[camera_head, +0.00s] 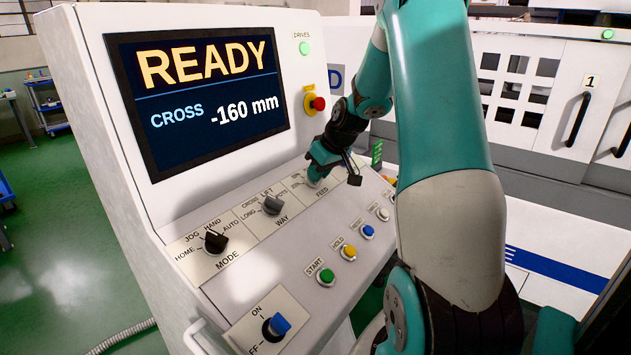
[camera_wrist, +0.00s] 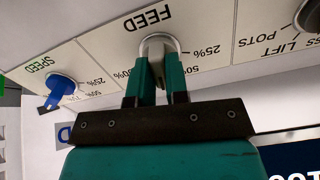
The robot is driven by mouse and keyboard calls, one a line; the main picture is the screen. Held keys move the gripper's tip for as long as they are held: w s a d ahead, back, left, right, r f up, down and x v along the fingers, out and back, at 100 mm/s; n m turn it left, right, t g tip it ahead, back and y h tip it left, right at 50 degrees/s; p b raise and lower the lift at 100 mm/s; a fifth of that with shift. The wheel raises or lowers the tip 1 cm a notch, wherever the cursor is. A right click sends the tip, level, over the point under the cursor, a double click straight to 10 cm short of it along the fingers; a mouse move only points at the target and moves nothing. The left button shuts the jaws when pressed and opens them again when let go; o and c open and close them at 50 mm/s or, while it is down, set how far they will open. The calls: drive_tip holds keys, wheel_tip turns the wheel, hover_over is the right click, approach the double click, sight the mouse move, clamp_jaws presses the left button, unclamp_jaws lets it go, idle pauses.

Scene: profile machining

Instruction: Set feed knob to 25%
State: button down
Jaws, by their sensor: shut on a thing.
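My gripper (camera_wrist: 158,66) is shut on this knob, with one finger on each side. The 25% label (camera_wrist: 206,50) shows clear of the fingers; labels nearer the fingers are partly covered. In the head view my gripper (camera_head: 318,172) is at the FEED plate (camera_head: 322,191) and mostly hides the knob. I cannot tell which mark the knob points to.
The blue speed knob (camera_wrist: 61,88) is beside the feed plate. The way knob (camera_head: 272,205) and mode knob (camera_head: 214,242) are to the left in the head view. Below are START (camera_head: 326,277) and other buttons. The screen (camera_head: 200,95) reads READY, CROSS -160 mm.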

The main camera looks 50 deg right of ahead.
drive_tip(key=shift+n+b, duration=0.4)
drive_tip(key=shift+n, duration=0.6)
drive_tip(key=shift+f, duration=0.1)
drive_tip(key=shift+n+b, duration=0.4)
drive_tip(key=shift+b, duration=0.1)
drive_tip(key=n+b, duration=0.2)
drive_tip(key=shift+f+n, duration=0.1)
drive_tip(key=shift+n, duration=0.8)
drive_tip(key=shift+b, duration=0.35)
